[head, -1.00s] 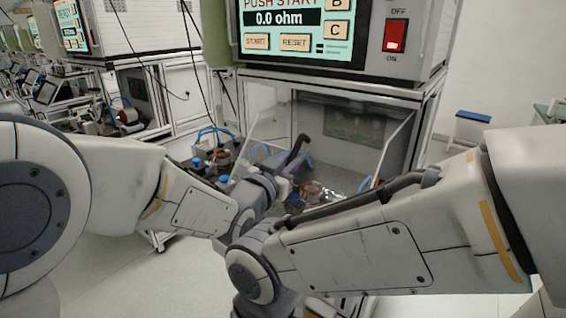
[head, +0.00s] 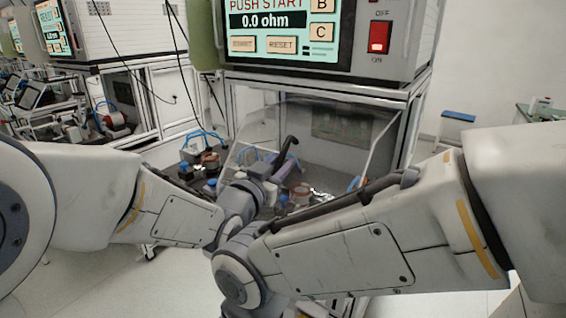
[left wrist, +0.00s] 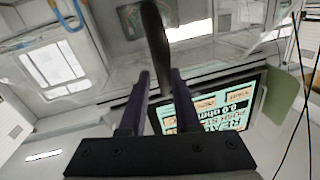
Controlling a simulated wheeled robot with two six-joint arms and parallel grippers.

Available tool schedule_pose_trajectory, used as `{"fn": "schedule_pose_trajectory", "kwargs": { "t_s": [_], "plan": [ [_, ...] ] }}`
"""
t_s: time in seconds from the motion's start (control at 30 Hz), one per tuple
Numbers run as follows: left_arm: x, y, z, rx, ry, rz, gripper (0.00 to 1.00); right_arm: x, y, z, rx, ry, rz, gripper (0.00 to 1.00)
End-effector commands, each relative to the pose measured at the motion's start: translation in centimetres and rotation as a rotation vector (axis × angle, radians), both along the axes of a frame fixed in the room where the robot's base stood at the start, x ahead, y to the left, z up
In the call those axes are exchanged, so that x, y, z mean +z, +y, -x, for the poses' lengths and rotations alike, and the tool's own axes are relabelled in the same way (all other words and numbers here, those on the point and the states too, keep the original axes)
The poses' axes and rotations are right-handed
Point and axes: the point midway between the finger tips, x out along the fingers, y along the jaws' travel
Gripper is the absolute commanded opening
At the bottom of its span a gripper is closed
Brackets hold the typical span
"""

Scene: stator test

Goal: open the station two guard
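The station two guard (head: 262,122) is a clear panel with pale edges, slanting outward below the test box. A dark bar-shaped handle (head: 289,148) stands at its front. My left gripper (head: 284,172) is at this handle, its purple fingers partly hidden by my wrist. In the left wrist view the dark handle (left wrist: 155,35) runs down between the spread fingertips of my left gripper (left wrist: 160,78); I cannot tell if either finger touches it. My right arm crosses from the right in front of the station, and its gripper is out of sight.
The test box with its screen (head: 281,30) and red switch (head: 379,38) sits above the guard. A copper-coloured stator (head: 300,192) lies behind the guard area. Another stator (head: 210,160) and blue tubing are at left. A blue-topped stool (head: 458,117) stands at right.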

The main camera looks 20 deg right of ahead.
Motion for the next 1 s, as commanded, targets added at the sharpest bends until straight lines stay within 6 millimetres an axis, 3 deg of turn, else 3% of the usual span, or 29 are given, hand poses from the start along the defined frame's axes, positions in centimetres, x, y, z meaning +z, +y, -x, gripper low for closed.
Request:
{"fn": "schedule_pose_trajectory", "kwargs": {
  "t_s": [0.3, 0.5, 1.0],
  "plan": [
    [0.0, 4.4, 4.3, 0.001, -0.001, 0.002, 0.31, -1.2, 0.0, 0.0, 0.0, 0.0, 0.0, 0.48],
    [0.0, 6.3, 6.3, 0.0, -0.001, 0.001, 0.31, -1.5, 0.0, 0.0, 0.0, 0.0, 0.0, 0.48],
    [-0.1, 7.0, 6.8, 0.005, 0.016, -0.013, 0.31, -1.2, 0.0, 0.0, 0.0, 0.0, 0.0, 0.48]
  ]
}}
